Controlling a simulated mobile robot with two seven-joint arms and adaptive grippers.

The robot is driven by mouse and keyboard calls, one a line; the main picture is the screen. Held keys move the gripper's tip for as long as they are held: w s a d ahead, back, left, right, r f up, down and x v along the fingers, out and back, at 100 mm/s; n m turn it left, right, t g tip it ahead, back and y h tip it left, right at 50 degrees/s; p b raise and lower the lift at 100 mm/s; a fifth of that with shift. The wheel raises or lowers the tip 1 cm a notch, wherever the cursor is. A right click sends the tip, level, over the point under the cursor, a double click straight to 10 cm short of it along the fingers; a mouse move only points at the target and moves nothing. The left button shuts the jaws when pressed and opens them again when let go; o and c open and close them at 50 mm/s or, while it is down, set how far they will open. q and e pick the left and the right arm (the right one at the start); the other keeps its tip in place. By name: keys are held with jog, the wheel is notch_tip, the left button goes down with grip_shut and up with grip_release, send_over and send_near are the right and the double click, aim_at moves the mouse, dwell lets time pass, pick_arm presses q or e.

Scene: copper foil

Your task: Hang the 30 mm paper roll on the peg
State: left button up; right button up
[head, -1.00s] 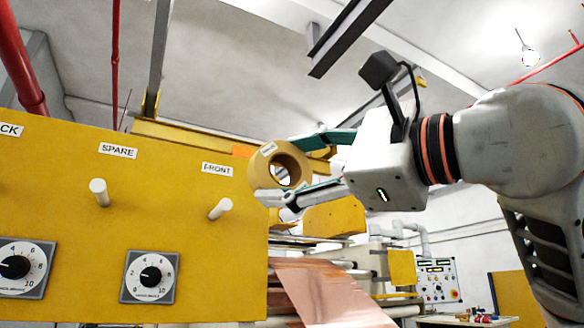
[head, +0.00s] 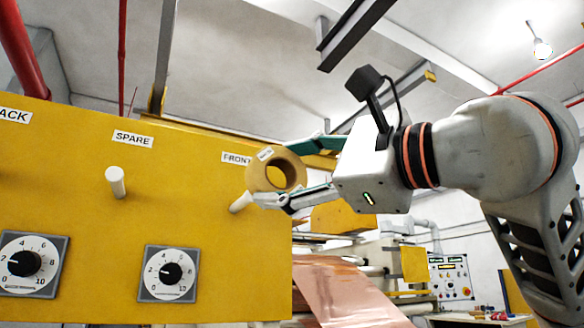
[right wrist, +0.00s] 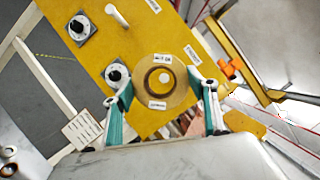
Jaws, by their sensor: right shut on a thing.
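The paper roll (head: 257,176) is a tan ring with a small white label and an open round hole. My right gripper (head: 278,175) is shut on it, one finger above and one below. My left gripper is not in view.
The yellow panel (head: 80,180) carries the free SPARE peg (head: 116,182) and two dials (head: 168,272) below. Copper foil (head: 350,292) runs from the machine at lower right. A control box (head: 450,277) stands behind. Red pipes (head: 22,50) rise at the left.

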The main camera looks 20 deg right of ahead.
jog(key=shift+w, duration=2.05)
send_near(248, 204)
jog(key=shift+w+a+r+p, duration=0.15)
jog(key=shift+w+a+r, duration=0.5)
jog(key=shift+w+a, duration=0.15)
jog(key=shift+w+a+r+p, duration=0.15)
jog(key=shift+w+a+r, duration=0.5)
jog(key=shift+w+a, duration=0.1)
jog(key=shift+w+a+p, duration=0.1)
jog(key=shift+w+p, duration=0.45)
jog(key=shift+w, duration=1.9)
jog(key=shift+w+f+b, duration=0.1)
jog(key=shift+f+b, duration=0.2)
jog(key=shift+f, duration=0.15)
jog(key=o, duration=1.2)
